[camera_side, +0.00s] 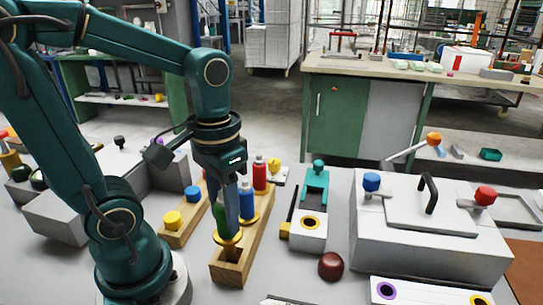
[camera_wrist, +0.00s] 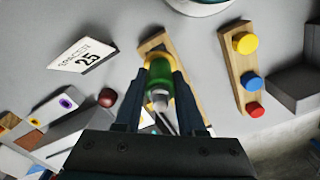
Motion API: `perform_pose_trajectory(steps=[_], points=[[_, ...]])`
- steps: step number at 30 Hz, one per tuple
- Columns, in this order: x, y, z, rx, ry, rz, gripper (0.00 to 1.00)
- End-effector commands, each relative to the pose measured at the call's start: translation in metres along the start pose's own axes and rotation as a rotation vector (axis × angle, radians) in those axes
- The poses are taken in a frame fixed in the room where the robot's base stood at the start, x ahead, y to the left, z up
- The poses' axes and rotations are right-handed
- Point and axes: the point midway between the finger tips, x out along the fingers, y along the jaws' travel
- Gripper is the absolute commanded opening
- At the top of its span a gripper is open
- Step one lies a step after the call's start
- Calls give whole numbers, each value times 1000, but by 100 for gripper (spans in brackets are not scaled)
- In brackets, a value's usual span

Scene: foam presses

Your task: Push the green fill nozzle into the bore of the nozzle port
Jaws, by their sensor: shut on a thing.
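The green fill nozzle (camera_side: 220,216) is upright between the fingers of my gripper (camera_side: 228,212), at the near end of a wooden rack (camera_side: 232,272). A yellow ring surrounds its lower end at the rack top; I cannot tell whether it is lifted clear. In the wrist view my gripper (camera_wrist: 161,80) is shut on the green nozzle (camera_wrist: 158,76), with its pale tip towards the camera. A white block with a yellow-ringed dark bore (camera_side: 310,222) stands right of the rack. Another pale block has a purple-ringed bore (camera_side: 386,290). I cannot tell which is the nozzle port.
Blue (camera_side: 247,200) and red (camera_side: 260,173) bottles stand behind in the same rack. A second wooden strip with coloured knobs (camera_wrist: 240,75) lies beside it. A dark red dome (camera_side: 331,266) sits near the yellow-ringed block. A large grey press box (camera_side: 420,245) stands at right.

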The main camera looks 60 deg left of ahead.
Motion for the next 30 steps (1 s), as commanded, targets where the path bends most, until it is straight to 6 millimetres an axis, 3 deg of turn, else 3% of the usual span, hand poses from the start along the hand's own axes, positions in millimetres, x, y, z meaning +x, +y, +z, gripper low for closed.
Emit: perform_pose_trajectory(steps=[21,30], points=[[-50,-86,17,-14,0,-3,0],[-64,-108,22,-6,-2,-2,0]])
